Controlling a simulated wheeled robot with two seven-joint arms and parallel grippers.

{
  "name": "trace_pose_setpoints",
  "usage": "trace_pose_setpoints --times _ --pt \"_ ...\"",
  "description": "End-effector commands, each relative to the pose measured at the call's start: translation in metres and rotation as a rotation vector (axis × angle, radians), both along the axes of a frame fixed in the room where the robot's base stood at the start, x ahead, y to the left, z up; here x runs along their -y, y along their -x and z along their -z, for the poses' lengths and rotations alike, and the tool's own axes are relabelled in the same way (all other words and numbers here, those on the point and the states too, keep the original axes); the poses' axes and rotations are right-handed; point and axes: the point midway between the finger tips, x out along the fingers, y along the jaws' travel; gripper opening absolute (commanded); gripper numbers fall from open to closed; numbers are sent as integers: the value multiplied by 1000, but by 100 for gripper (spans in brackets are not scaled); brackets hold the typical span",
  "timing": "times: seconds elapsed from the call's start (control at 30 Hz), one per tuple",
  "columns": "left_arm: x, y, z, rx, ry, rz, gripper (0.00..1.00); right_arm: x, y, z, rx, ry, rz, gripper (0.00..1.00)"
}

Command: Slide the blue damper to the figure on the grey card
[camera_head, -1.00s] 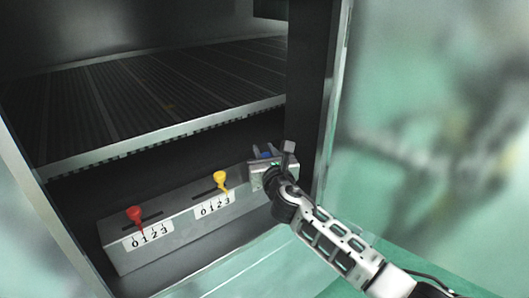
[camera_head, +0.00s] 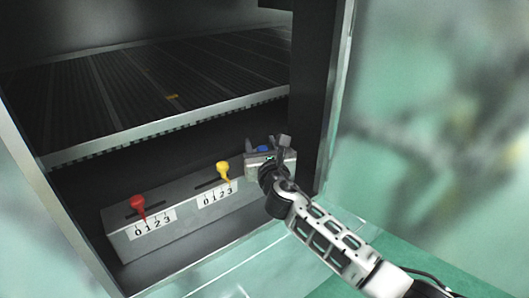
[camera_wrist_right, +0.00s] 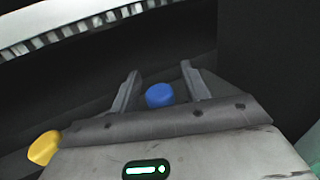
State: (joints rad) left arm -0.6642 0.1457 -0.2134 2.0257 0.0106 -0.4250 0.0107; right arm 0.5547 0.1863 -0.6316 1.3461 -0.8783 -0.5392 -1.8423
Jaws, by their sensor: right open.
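The blue damper (camera_head: 263,149) is a round blue knob at the right end of the grey control box (camera_head: 125,246). In the right wrist view the blue knob (camera_wrist_right: 160,95) lies between the two open fingers of my right gripper (camera_wrist_right: 158,80), with a gap on both sides. In the head view my right gripper (camera_head: 266,146) is over the right end of the box and hides the blue damper's scale. I see no grey card. My left gripper is not in view.
A red knob (camera_head: 138,203) and a yellow knob (camera_head: 223,169) stand on the box, each above a white 0 1 2 3 scale. A slatted shelf (camera_head: 165,122) hangs above the box. The cabinet's right wall (camera_head: 316,110) is close to my right gripper.

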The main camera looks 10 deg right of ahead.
Motion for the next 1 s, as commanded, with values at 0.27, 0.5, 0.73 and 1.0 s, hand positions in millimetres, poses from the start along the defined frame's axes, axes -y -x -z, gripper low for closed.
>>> trace_pose_setpoints --times 0.27,0.5,0.73,1.0 --pt "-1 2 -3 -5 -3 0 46 1 42 1 -3 1 -3 46" --pt "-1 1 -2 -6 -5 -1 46 3 101 1 -3 1 -3 46" --pt "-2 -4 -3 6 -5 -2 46 5 143 1 -2 1 -2 46" --pt "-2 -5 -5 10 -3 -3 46 5 159 1 -2 1 -1 46"
